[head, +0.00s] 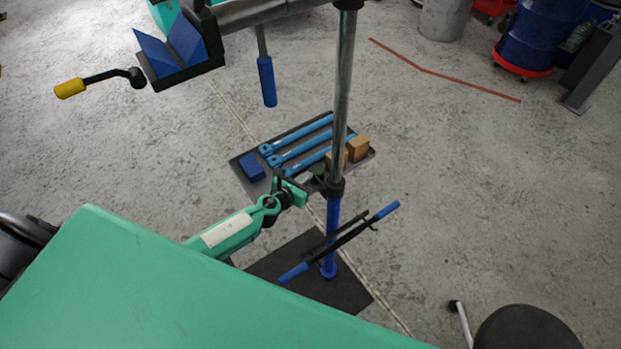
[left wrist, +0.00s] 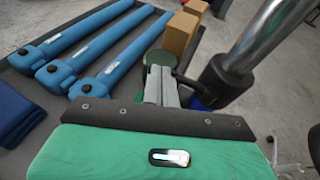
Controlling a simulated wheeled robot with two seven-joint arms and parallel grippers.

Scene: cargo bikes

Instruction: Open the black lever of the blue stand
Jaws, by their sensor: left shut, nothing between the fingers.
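The blue stand (head: 332,235) rises upright from a dark base plate, with a grey metal pole above it. A black collar (head: 334,187) sits where the blue tube meets the pole; it also shows at the right in the left wrist view (left wrist: 226,82). The black lever (left wrist: 188,80) reaches left from the collar, close to my gripper's fingers, and is partly hidden. My left gripper (head: 299,190) is shut and empty just left of the collar; its fingers show in the left wrist view (left wrist: 162,86). I cannot tell whether they touch the lever. My right gripper is out of view.
A bar with blue grips (head: 347,240) crosses the stand low down. A clamp with blue jaws (head: 175,58) hangs upper left. The floor at right is largely clear.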

